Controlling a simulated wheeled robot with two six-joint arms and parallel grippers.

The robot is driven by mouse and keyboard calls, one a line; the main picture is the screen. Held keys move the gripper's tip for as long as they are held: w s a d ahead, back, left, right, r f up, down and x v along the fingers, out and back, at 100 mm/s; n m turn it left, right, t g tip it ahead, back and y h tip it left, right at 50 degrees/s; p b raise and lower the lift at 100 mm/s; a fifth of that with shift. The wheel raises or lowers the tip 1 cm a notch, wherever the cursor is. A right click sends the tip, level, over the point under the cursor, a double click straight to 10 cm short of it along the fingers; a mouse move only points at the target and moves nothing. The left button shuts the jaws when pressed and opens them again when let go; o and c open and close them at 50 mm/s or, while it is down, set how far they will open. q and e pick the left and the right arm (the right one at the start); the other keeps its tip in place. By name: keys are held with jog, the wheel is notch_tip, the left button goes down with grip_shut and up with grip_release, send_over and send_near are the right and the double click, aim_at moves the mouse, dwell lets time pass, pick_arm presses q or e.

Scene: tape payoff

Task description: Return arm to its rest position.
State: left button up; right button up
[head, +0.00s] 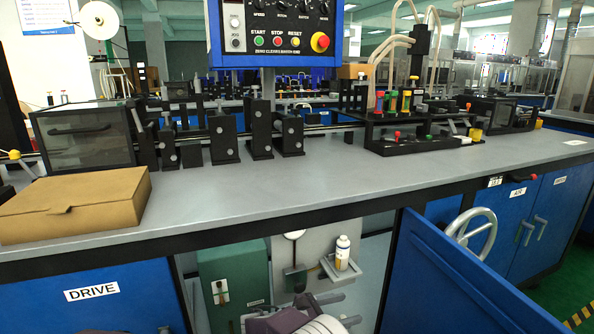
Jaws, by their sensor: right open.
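My right gripper (340,309) shows at the bottom edge, a little right of the middle, with its two dark fingers spread apart and pointing right. Nothing shows between the fingers. It is low, in front of the open bay under the bench (240,203). Most of my right arm is cut off by the bottom edge. My left gripper is not in view.
A blue door (460,280) stands swung out at the right. In the bay are a green box (235,275) and a white bottle (342,252) on a small tray. A cardboard box (75,205) and a tape machine (240,135) stand on the bench.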

jog(key=s+d+f+m+g+y+p, duration=0.25)
jog(key=s+d+m+g+y, duration=0.45)
jog(key=s, duration=0.5)
jog(key=s+a+r+m+t+y+p, duration=0.1)
jog(key=s+r+m+y+p, duration=0.1)
jog(key=s+m+y, duration=0.35)
jog(key=s+r+m+y+p, duration=0.2)
jog(key=s+m, duration=0.5)
jog(key=m, duration=0.3)
notch_tip(320, 180, up, 37)
jog(key=p, duration=3.7)
jog(key=shift+s+a+r+t, duration=0.15)
jog(key=shift+s+a+t, duration=0.1)
jog(key=shift+t, duration=0.05)
